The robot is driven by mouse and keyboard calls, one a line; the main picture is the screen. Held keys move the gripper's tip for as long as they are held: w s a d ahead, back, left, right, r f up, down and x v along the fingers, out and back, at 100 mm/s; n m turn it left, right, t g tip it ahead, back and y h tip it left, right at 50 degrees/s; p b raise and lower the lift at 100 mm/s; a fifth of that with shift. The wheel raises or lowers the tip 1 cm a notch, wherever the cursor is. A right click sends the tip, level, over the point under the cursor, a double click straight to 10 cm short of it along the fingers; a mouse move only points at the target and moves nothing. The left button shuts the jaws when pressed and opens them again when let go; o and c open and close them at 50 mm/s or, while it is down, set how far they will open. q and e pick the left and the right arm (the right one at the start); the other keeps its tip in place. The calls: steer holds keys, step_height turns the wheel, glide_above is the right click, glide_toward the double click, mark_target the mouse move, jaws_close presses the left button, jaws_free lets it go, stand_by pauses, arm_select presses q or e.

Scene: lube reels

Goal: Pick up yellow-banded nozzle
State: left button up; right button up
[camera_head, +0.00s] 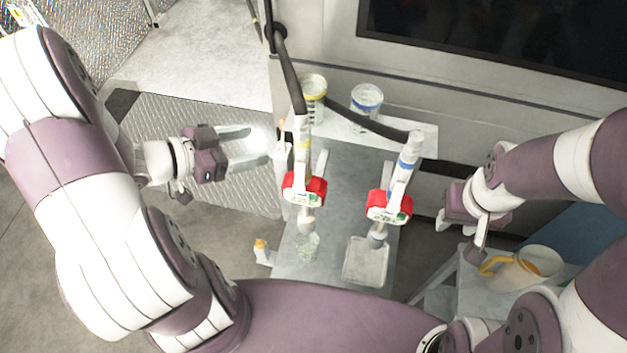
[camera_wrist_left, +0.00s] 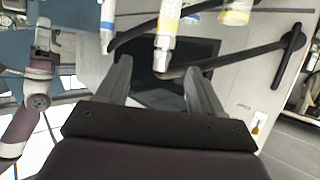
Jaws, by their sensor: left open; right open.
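The yellow-banded nozzle (camera_head: 302,152) hangs upright on its hose, with a red body (camera_head: 303,189) lower down. The blue-banded nozzle (camera_head: 402,172) hangs to its right, also with a red body. My left gripper (camera_head: 262,146) is open and empty just left of the yellow-banded nozzle, fingers pointing at it. In the left wrist view the yellow-banded nozzle (camera_wrist_left: 168,25) shows just past and between the open fingertips (camera_wrist_left: 160,72); the blue-banded nozzle (camera_wrist_left: 107,18) is left of it. My right gripper (camera_head: 478,236) is open, to the right of the blue-banded nozzle.
A yellow-banded container (camera_head: 313,88) and a blue-banded container (camera_head: 367,98) stand on the shelf (camera_head: 425,135) behind the nozzles. A clear cup (camera_head: 308,246) and a clear square container (camera_head: 366,262) sit below. A yellow-handled jug (camera_head: 535,268) stands at the right.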

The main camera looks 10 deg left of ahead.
mark_target(296, 135)
arm_select(q)
steer(key=p+x, duration=0.1)
steer(key=x, duration=0.6)
steer(key=shift+w+d+f, duration=0.1)
steer(key=shift+w+d, duration=0.05)
steer(key=shift+w, duration=0.2)
steer(key=shift+w+d+f+p, duration=0.65)
steer(key=shift+w+f+p, duration=0.1)
steer(key=shift+w, duration=0.2)
steer(key=shift+w+f, duration=0.3)
steer(key=shift+d, duration=0.2)
steer(key=shift+c, duration=0.9)
steer(key=shift+d, duration=0.1)
steer(key=c, duration=1)
jaws_close()
arm_select(e)
steer(key=r, duration=0.2)
steer(key=shift+s+a+r, duration=0.1)
steer(key=shift+a+r, duration=0.15)
steer(key=shift+r, duration=0.15)
